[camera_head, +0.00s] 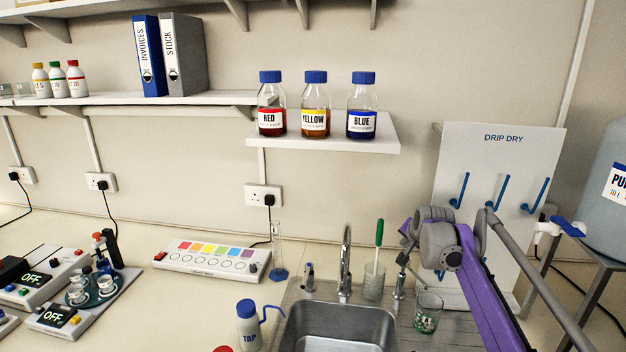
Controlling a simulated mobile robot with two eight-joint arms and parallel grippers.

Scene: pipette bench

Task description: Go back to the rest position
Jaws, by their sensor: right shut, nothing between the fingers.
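My right arm comes in from the lower right, with a purple link and a grey joint. My right gripper (406,258) is small and partly hidden behind that joint. It is shut and empty, in front of the drip-dry board (500,150) and above the right side of the sink area. A glass beaker (428,313) with green marks stands just below it. My left gripper is not in view.
The sink (335,328) has a tap (346,265) behind it. A beaker with a green-handled tool (379,233) stands beside the tap. A TAP wash bottle (248,328) is left of the sink. RED (270,118), YELLOW (314,120) and BLUE (361,122) bottles stand on a shelf. A large container (608,205) is at right.

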